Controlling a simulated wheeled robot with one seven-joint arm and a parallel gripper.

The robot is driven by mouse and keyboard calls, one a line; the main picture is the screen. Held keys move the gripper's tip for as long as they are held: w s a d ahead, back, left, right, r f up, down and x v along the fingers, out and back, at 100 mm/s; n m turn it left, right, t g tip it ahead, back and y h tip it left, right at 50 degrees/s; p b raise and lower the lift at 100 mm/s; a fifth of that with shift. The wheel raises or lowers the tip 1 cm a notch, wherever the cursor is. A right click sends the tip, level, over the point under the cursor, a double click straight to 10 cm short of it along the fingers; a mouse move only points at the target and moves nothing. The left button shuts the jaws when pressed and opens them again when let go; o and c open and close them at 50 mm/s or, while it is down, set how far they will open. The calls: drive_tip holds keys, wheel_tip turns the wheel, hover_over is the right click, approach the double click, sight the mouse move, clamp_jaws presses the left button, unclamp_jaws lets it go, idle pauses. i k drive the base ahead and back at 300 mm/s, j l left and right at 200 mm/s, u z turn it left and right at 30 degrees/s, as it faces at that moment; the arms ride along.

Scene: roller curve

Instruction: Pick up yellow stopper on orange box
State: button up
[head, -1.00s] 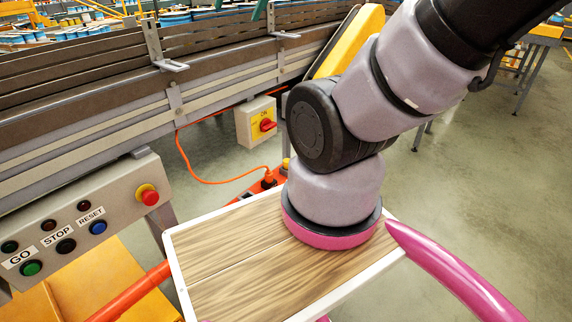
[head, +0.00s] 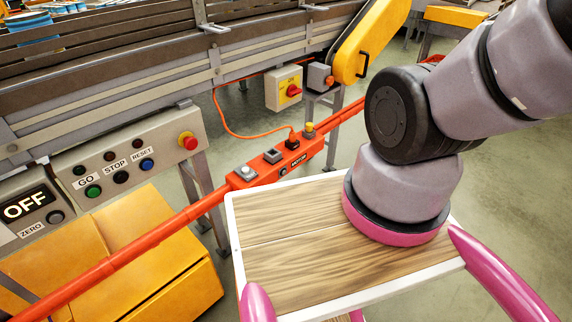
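An orange box (head: 258,179) with a MOTOR label lies along an orange pipe, just beyond the wooden top of my base. A small yellow stopper (head: 309,128) stands upright at the far right end of the box, on a grey collar. A black plug with an orange cable sits next to it, and grey switch fittings are nearer along the box. My arm's lower links show at the right. My gripper is outside the view.
A conveyor (head: 130,75) runs behind the box. A control panel (head: 120,165) with several buttons stands left, above a yellow-orange casing (head: 160,260). A switch box (head: 284,88) with a red knob hangs behind. Open floor (head: 505,190) shows at the right.

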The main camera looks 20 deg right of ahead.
sight(309, 126)
drive_tip(key=i+l+z, duration=0.1)
drive_tip(key=i+l, duration=0.2)
drive_tip(key=i, duration=0.2)
drive_tip(key=i+l+z, duration=0.1)
drive_tip(key=i+l, duration=0.15)
drive_tip(key=i, duration=0.25)
